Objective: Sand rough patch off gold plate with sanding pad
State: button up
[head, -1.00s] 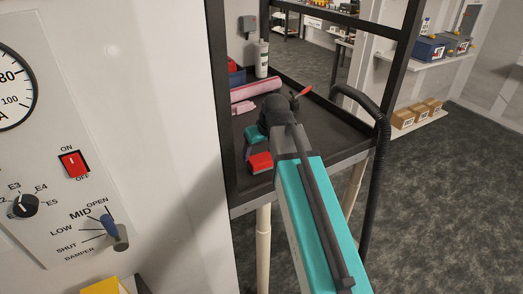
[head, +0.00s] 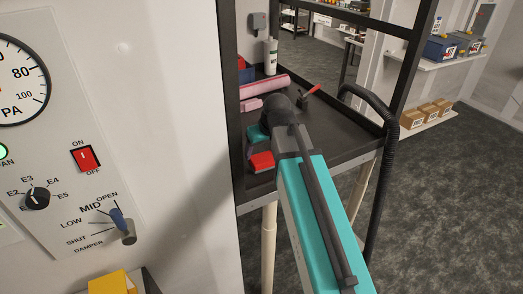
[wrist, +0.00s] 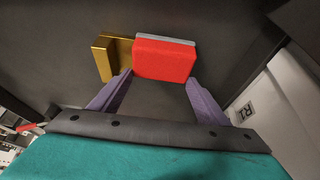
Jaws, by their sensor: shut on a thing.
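The sanding pad (wrist: 163,60) is a red block with a grey layer along its far edge. My gripper (wrist: 159,80) has purple fingers, and they are shut on the pad from both sides. The gold plate (wrist: 108,60) lies just beyond and to the left of the pad in the wrist view. The pad hides part of the plate, and I cannot tell if they touch. No rough patch can be made out. In the head view the red pad (head: 261,162) is at the bench's left front, and the plate is not visible there.
The dark bench top (head: 340,135) has a raised rim and black posts. Pink rolls (head: 265,88), a white bottle (head: 270,57) and a red-handled tool (head: 311,90) are farther back. A black hose (head: 392,110) curves at the right. A white control panel (head: 60,160) stands close on the left.

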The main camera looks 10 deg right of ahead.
jog(key=shift+d, duration=0.15)
jog(key=shift+w+d+f, duration=0.1)
jog(key=shift+w+d, duration=0.1)
jog(key=shift+d, duration=0.45)
jog(key=shift+w+d, duration=0.15)
jog(key=shift+d, duration=0.45)
jog(key=shift+a, duration=0.15)
jog(key=shift+s+a+p, duration=0.2)
jog(key=shift+a, duration=0.45)
jog(key=shift+s+a+p, duration=0.15)
jog(key=shift+a, duration=0.5)
jog(key=shift+d, duration=0.2)
jog(key=shift+w+d+f, duration=0.1)
jog(key=shift+w+d, duration=0.05)
jog(key=shift+d, duration=0.5)
jog(key=shift+w+d, duration=0.15)
jog(key=shift+d, duration=0.5)
jog(key=shift+a, duration=0.15)
